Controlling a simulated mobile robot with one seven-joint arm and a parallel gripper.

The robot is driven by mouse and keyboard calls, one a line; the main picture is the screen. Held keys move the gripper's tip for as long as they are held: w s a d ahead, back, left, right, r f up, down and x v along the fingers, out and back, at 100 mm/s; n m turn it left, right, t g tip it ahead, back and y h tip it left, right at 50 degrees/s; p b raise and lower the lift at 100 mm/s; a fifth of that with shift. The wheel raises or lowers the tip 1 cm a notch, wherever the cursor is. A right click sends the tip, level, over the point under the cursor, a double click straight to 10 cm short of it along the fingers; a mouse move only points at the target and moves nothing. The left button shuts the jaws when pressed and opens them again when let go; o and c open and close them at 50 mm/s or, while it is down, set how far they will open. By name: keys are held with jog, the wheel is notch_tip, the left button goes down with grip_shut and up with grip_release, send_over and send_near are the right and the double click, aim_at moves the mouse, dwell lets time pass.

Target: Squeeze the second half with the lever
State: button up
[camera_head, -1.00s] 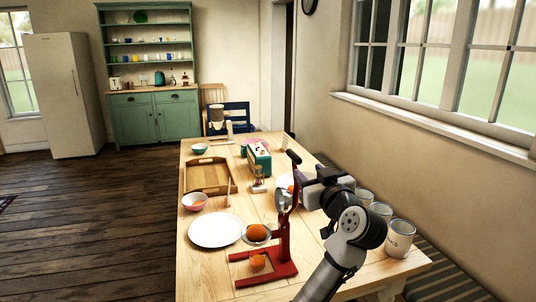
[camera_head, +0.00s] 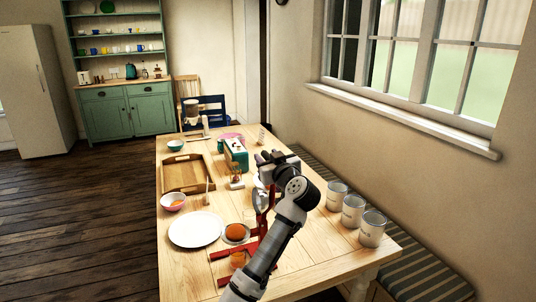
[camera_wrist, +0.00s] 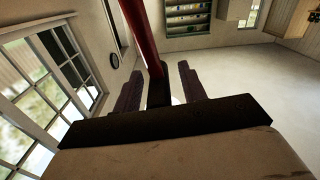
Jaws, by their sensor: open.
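The red lever press (camera_head: 220,254) stands near the front of the table, partly hidden behind my arm. Its lever (camera_wrist: 140,40) is raised. An orange, rounded half (camera_head: 235,231) sits in the press's cup. Something orange (camera_head: 238,258) shows below the cup; I cannot tell if it is juice in a glass. My gripper (camera_head: 272,158) is at the top of the lever. In the wrist view, my gripper (camera_wrist: 160,86) is open, with a finger on each side of the lever's black handle (camera_wrist: 158,92). Contact is not clear.
A white plate (camera_head: 196,230) lies left of the press. Three white tins (camera_head: 353,211) stand along the right edge. A window wall is on the right.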

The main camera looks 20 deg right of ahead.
jog(key=shift+w, duration=0.1)
grip_shut()
dwell(0.4)
jog(key=a+f+n+b, duration=0.4)
jog(key=a+b, duration=0.1)
jog(key=a, duration=0.2)
jog(key=s+a+f+n+b, duration=0.1)
jog(key=a+f+n+b, duration=0.2)
jog(key=a+n+b, duration=0.35)
jog(key=a+f+n+b, duration=0.3)
jog(key=a+f+b, duration=0.1)
jog(key=a, duration=0.4)
jog(key=a+f+n+b, duration=0.3)
jog(key=f+b, duration=0.2)
jog(key=f, duration=0.4)
jog(key=shift+s+a+f, duration=0.15)
jog(key=shift+a+f, duration=0.1)
jog(key=shift+a, duration=0.1)
jog(key=shift+n, duration=0.25)
